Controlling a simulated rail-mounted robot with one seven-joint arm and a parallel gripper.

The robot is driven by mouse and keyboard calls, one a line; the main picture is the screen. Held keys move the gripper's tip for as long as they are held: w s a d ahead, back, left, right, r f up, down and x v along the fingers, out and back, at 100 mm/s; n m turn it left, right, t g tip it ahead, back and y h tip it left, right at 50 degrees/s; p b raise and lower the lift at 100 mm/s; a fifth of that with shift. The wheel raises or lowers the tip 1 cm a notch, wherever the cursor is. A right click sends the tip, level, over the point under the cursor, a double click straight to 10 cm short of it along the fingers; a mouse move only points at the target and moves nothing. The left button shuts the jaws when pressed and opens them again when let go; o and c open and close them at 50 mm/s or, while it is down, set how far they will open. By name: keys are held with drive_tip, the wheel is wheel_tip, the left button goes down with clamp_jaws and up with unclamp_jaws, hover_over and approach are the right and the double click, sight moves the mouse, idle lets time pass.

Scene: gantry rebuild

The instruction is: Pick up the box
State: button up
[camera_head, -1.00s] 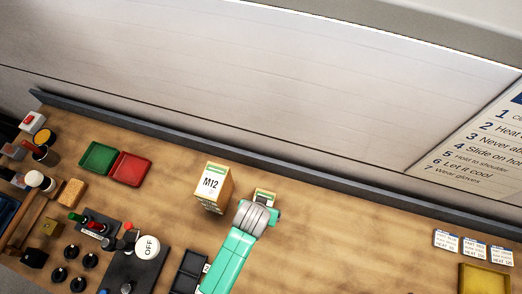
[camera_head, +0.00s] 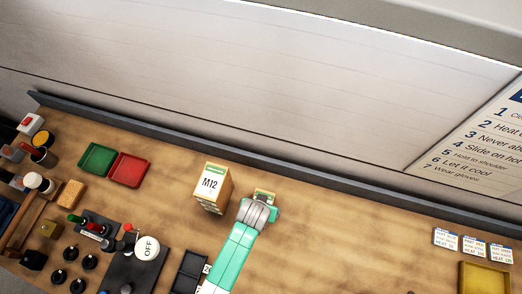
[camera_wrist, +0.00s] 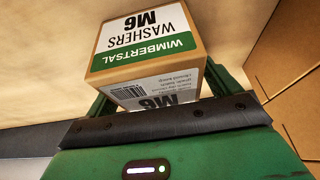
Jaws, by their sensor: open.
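A small cardboard box (camera_wrist: 146,37) with a white and green label reading "WIMBERTSAL WASHERS M6" fills the upper middle of the wrist view. My gripper (camera_wrist: 158,92) is open, with a green finger on either side of the box's near end. I cannot tell whether the fingers touch it. In the head view my gripper (camera_head: 264,200) is low over the bench, and the small box (camera_head: 264,191) is mostly hidden by it. A larger box marked M12 (camera_head: 212,187) stands upright just to the left.
A plain cardboard surface (camera_wrist: 285,75), likely the M12 box, is close on the right in the wrist view. Green (camera_head: 98,158) and red (camera_head: 129,169) trays, a control panel (camera_head: 133,268) and a black tray (camera_head: 188,272) lie left.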

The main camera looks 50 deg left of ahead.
drive_tip(key=c, duration=1.4)
drive_tip(key=shift+r, duration=0.45)
wheel_tip(320, 180, up, 3)
drive_tip(key=shift+s+d+r, duration=0.1)
drive_tip(key=shift+d, duration=0.05)
drive_tip(key=s+d, duration=0.3)
drive_tip(key=s+d+r, duration=0.1)
drive_tip(key=s+d, duration=0.3)
drive_tip(key=s+d+b, duration=0.1)
drive_tip(key=s+d, duration=0.2)
drive_tip(key=d, duration=0.1)
drive_tip(key=shift+s+d+r, duration=0.2)
drive_tip(key=shift+s+d, duration=0.05)
